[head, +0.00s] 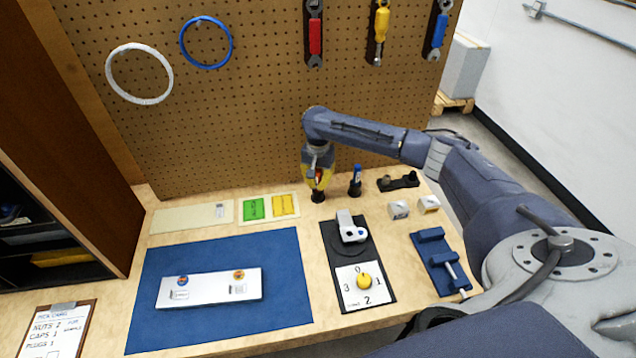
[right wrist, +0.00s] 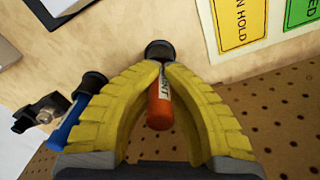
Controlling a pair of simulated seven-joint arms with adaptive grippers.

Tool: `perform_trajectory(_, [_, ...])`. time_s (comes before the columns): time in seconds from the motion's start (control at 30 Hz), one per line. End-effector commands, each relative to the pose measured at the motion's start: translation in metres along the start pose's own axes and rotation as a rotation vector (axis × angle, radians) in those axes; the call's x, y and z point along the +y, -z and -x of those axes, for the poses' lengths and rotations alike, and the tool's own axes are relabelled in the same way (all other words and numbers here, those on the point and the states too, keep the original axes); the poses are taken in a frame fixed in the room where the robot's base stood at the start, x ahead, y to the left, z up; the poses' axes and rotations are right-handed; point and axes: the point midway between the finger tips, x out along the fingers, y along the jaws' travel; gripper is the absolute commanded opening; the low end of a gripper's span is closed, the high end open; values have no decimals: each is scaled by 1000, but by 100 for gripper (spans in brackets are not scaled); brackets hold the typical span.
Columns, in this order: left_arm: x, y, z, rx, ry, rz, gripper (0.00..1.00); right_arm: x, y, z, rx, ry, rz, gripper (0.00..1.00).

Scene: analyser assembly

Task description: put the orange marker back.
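The orange marker (right wrist: 159,108) stands between the yellow fingers of my right gripper (right wrist: 163,72). Its lower end is at a round black holder (right wrist: 159,50), and the fingertips close on it just above that holder. In the head view, my right gripper (head: 318,186) points down over the black holder (head: 318,197) at the back of the bench, and only a little of the orange marker (head: 318,175) shows between the fingers. How deep the marker sits in the holder is hidden. My left gripper is not in view.
A blue marker (head: 356,174) stands in its own holder just right of my right gripper. Green and yellow cards (head: 268,207) lie to its left. A black plate with a dial (head: 364,282) lies in front, and the pegboard (head: 250,120) rises close behind.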

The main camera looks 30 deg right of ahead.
Motion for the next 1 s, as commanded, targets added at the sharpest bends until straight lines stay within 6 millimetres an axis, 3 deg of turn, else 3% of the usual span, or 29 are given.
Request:
perform_trajectory(0.33, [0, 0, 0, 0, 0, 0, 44, 0, 0, -3, 0, 0, 0, 0])
perform_trajectory(0.53, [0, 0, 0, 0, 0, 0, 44, 0, 0, -2, 0, 0, 0, 26])
perform_trajectory(0.83, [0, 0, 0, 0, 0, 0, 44, 0, 0, -1, 0, 1, 0, 27])
perform_trajectory(1.0, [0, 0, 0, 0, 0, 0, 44, -1, 1, 15, 2, 2, 1, 27])
